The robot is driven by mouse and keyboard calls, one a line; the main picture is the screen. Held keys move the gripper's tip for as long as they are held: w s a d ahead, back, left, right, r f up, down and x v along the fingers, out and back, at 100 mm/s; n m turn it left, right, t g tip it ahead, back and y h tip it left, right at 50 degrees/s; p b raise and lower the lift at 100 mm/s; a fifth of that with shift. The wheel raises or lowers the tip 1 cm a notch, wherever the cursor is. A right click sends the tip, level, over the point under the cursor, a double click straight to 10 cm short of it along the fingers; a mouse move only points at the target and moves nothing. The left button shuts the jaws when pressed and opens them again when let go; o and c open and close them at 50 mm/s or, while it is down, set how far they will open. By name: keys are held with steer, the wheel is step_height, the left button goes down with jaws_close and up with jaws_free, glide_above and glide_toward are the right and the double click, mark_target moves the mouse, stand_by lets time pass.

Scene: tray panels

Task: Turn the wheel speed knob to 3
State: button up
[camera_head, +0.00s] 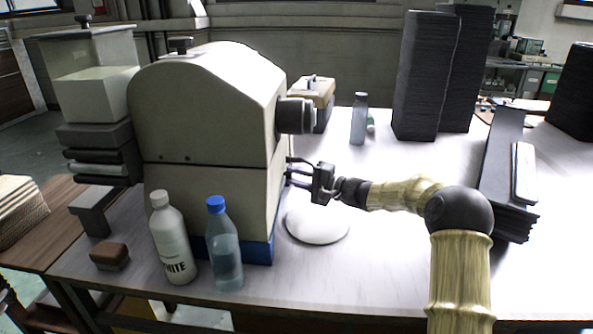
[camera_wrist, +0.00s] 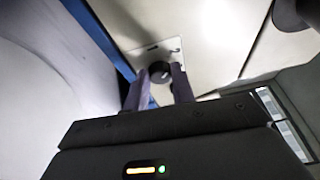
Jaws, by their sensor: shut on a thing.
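A large cream machine (camera_head: 215,120) stands on the white table. In the wrist view its panel carries a small plate (camera_wrist: 146,52) with a round black knob (camera_wrist: 161,71). My gripper (camera_wrist: 165,88) has its two fingers on either side of this knob, shut on it. In the head view my gripper (camera_head: 290,172) reaches the machine's right side, under the dark cylinder (camera_head: 295,116); the knob itself is hidden there. Any numbers on the plate are too small to read.
A white bottle (camera_head: 171,238) and a blue-capped clear bottle (camera_head: 223,245) stand in front of the machine. A white round disc (camera_head: 318,224) lies below my gripper. Tall dark stacks (camera_head: 425,75) stand behind. The table's right middle is fairly clear.

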steer(key=m+g+h+p, duration=0.1)
steer(key=m+p, duration=0.3)
steer(key=p, duration=0.3)
steer(key=m+g+h+p, duration=0.1)
steer(key=m+g+p, duration=0.1)
steer(key=p, duration=0.4)
steer(key=r+m+g+p, duration=0.1)
steer(key=m+p, duration=0.4)
steer(key=p, duration=0.2)
steer(key=shift+w+m+g+h+p, duration=0.25)
steer(key=shift+m+g+h+p, duration=0.05)
steer(key=shift+h+p, duration=0.1)
steer(key=o, duration=1)
steer(key=b+v, duration=0.1)
steer(key=v, duration=1.6)
steer(key=shift+d+b, duration=0.15)
steer(key=shift+b, duration=0.25)
